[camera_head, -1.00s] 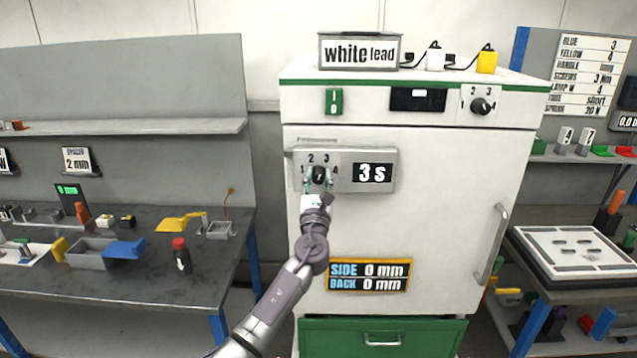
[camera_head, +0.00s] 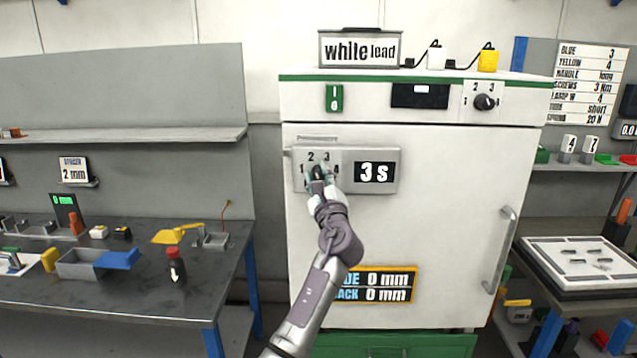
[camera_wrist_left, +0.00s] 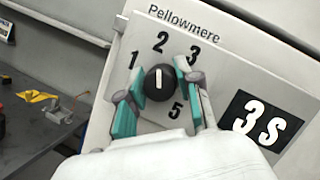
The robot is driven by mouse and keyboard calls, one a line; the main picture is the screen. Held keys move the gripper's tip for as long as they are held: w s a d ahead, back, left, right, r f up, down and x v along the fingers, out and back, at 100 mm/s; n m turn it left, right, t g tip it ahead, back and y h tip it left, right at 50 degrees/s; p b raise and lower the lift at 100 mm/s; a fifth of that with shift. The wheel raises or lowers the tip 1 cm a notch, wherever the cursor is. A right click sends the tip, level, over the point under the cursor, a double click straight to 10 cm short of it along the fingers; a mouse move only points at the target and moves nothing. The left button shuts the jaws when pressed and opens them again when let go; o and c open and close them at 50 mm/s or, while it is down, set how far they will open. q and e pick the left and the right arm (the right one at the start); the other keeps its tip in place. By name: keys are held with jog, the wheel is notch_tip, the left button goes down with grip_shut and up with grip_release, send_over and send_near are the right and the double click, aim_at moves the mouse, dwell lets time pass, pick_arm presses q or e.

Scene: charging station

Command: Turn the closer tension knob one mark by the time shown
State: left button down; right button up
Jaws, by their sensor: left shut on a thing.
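The closer's dark round knob (camera_wrist_left: 160,82) shows in the left wrist view on a pale panel (camera_wrist_left: 222,82) marked Pellowmere. Its white line points up, roughly at 2. Marks 1, 2, 3 and 5 show; 4 is hidden there, probably behind a finger. My left gripper (camera_wrist_left: 158,88) has its teal fingertips on either side of the knob and is shut on it. In the head view the knob (camera_head: 317,174) is partly covered by my left gripper (camera_head: 322,180). The time display (camera_head: 375,173) beside it reads 3 s. My right gripper is not in view.
The panel is on a white cabinet door with a handle (camera_head: 502,250) at the right. My left arm partly covers the SIDE/BACK display (camera_head: 388,285). Above are a green switch (camera_head: 334,98) and another knob (camera_head: 484,102). A cluttered workbench (camera_head: 130,290) stands left.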

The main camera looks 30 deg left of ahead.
pick_arm(q)
jog(key=shift+n, duration=0.4)
jog(key=c, duration=0.8)
grip_release()
jog(key=shift+s+d+f, duration=0.1)
jog(key=shift+d, duration=0.05)
jog(key=v, duration=1.1)
jog(key=shift+s+d, duration=0.2)
jog(key=shift+d, duration=0.1)
